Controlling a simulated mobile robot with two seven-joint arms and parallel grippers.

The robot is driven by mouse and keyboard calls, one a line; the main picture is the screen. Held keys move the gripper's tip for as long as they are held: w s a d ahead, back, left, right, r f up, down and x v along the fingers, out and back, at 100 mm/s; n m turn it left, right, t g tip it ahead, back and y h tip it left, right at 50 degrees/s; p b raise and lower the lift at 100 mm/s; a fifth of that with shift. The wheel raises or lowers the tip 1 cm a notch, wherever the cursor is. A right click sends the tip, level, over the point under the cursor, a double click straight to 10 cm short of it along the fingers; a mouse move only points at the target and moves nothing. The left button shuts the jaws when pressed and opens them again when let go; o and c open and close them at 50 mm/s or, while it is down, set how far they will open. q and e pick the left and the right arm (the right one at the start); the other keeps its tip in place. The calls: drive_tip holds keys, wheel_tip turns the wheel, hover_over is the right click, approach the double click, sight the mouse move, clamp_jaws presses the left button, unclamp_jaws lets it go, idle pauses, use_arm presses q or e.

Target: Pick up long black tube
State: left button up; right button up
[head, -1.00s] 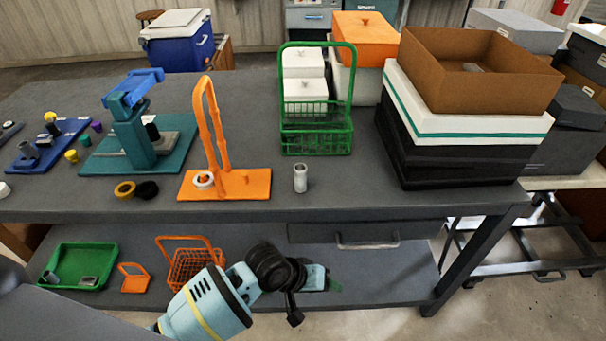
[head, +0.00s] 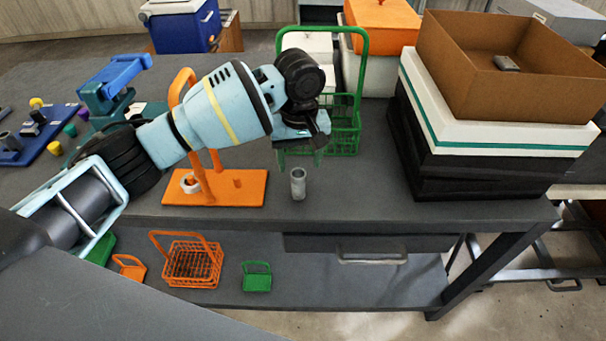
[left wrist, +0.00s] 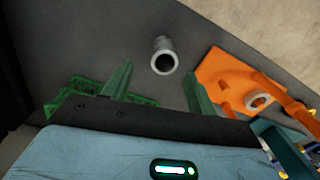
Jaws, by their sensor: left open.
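A short grey tube (head: 298,184) stands upright and open-topped near the front edge of the table. It looks grey rather than black; I see no clearly long black tube. My left gripper (head: 300,156) is open and empty, with its fingers pointing down just above and behind the tube in the head view. The left wrist view shows the tube (left wrist: 163,58) beyond the two green fingers, in line with the gap between them. The tube is not held. My right gripper is not in view.
An orange stand (head: 250,188) with a white ring is left of the tube. A green wire basket (head: 345,140) is behind the gripper. A brown open box (head: 500,95) tops a stack at right. The lower shelf holds an orange basket (head: 192,265) and a small green one (head: 257,278).

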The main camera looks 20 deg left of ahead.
sight(299, 184)
use_arm(q)
drive_tip(key=shift+s+f, duration=0.5)
drive_tip(key=shift+f, duration=0.4)
drive_tip(key=shift+w+f, duration=0.1)
drive_tip(key=shift+f, duration=0.3)
wheel_tip(299, 184, down, 5)
drive_tip(key=shift+r+b, duration=0.1)
drive_tip(key=shift+b, duration=0.3)
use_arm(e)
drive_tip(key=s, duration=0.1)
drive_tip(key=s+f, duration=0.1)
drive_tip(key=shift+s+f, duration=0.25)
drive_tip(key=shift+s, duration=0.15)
use_arm(q)
drive_tip(key=c, duration=1.2)
drive_tip(key=shift+c, duration=0.3)
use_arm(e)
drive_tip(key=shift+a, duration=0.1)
